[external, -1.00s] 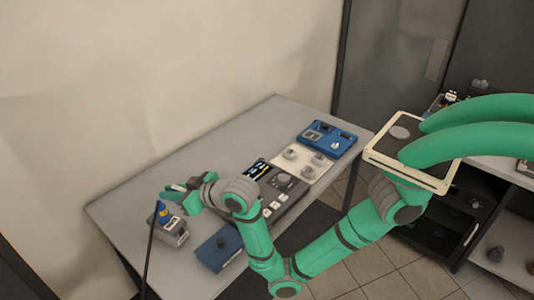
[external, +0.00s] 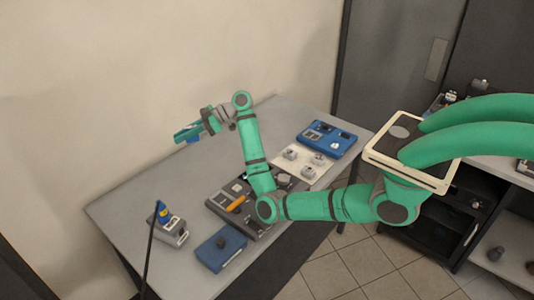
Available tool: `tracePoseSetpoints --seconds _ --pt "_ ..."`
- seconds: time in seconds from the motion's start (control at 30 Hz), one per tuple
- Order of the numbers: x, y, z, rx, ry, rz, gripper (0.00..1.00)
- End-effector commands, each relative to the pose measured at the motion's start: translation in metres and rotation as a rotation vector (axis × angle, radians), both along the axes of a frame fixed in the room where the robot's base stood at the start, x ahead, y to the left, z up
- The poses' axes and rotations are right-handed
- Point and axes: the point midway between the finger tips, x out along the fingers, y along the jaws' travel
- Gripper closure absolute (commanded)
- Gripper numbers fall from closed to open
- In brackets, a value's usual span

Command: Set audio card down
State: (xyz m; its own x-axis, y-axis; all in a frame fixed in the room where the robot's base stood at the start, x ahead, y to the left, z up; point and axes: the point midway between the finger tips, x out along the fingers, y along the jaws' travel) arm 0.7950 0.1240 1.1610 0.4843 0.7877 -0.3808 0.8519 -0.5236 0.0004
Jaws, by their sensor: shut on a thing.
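My gripper (external: 203,124) is raised above the left back part of the grey table (external: 140,195), near the wall. It is shut on a small flat teal-green card with a blue part, which I take to be the audio card (external: 187,132). The card sticks out to the left of the gripper, held tilted and clear of the table. The fingertips are too small to make out in detail.
On the table are a grey box with a blue and yellow top (external: 172,230), a blue box (external: 221,248), a dark console (external: 225,203) partly behind my arm, a white panel with knobs (external: 305,165) and another blue box (external: 327,139). The back left of the table is clear.

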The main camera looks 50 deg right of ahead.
Motion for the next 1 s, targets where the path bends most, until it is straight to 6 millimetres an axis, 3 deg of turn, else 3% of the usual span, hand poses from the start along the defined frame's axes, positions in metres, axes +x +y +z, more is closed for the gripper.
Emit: tracePoseSetpoints --seconds 0.03,0.1,0.57,0.87,1.0 --pt "0.004 -0.017 0.006 0.001 0.0 0.019 1.0" --pt "0.006 -0.032 0.012 0.001 0.002 0.049 1.0" --pt "0.008 -0.102 0.044 -0.002 0.001 0.158 1.0" --pt "0.005 -0.097 -0.018 0.0 0.006 0.164 1.0" --pt "0.006 -0.099 -0.055 0.002 0.006 0.16 1.0"
